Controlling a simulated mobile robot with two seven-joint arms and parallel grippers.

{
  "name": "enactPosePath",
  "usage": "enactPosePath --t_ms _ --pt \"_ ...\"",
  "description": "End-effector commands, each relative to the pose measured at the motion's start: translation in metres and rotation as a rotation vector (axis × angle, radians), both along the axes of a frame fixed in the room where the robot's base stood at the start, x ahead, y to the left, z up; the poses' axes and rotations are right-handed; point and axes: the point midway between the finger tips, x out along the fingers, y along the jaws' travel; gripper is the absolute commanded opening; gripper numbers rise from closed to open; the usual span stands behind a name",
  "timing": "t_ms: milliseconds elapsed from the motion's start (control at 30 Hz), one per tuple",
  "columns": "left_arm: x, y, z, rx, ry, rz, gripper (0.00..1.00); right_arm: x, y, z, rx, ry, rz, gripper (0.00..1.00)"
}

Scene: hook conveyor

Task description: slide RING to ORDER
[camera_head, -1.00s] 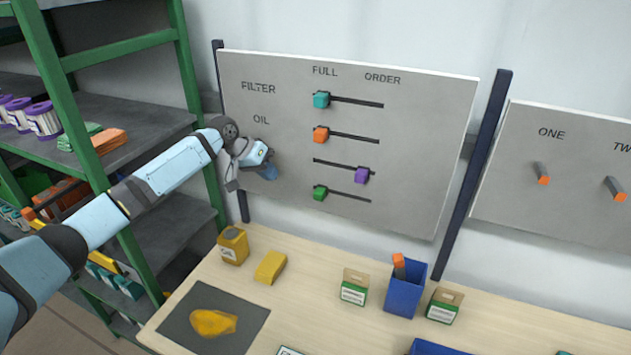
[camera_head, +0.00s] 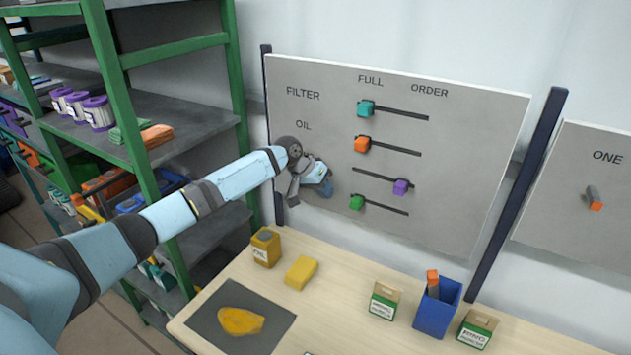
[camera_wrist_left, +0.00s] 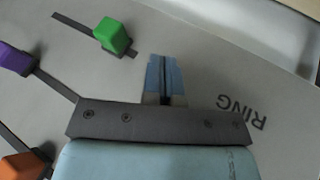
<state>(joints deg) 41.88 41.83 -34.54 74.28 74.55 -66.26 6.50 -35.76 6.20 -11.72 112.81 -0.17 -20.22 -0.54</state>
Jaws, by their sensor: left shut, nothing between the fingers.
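The grey slider board (camera_head: 450,215) hangs on the wall, with FULL and ORDER printed above its slots. The green knob (camera_head: 357,202) is in the lowest slot, at the FULL end. In the left wrist view, the RING label (camera_wrist_left: 242,112) lines up with the green knob (camera_wrist_left: 112,36); in the head view my arm hides that label. My left gripper (camera_head: 328,199) is shut and empty, close to the board, left of the green knob and apart from it. Its fingers show in the left wrist view (camera_wrist_left: 163,62). My right gripper is out of view.
The teal knob (camera_head: 366,108) and orange knob (camera_head: 361,144) are at FULL; the purple knob (camera_head: 400,187) is at ORDER. Below stands a table with a blue bin (camera_head: 437,308) and boxes. A green-framed shelf (camera_head: 125,95) is at the left.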

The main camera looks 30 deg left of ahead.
Motion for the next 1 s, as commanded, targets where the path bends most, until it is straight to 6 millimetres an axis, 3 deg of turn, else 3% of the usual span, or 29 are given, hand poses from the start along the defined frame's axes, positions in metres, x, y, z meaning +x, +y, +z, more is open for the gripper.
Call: enactPosePath --t_ms 33,100,400,867,1000 --pt "0.004 -0.004 -0.015 0.000 -0.003 0.000 0.00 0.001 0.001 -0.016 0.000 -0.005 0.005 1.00" --pt "0.009 -0.009 -0.023 0.000 -0.004 0.000 0.00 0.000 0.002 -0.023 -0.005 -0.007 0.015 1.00" --pt "0.010 -0.044 -0.016 0.001 -0.002 0.000 0.00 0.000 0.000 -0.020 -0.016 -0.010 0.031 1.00" --pt "0.011 -0.049 -0.016 0.001 -0.002 0.000 0.00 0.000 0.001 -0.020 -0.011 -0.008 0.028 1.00" --pt "0.023 -0.055 -0.017 -0.002 -0.004 0.003 0.00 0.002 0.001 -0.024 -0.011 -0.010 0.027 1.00"
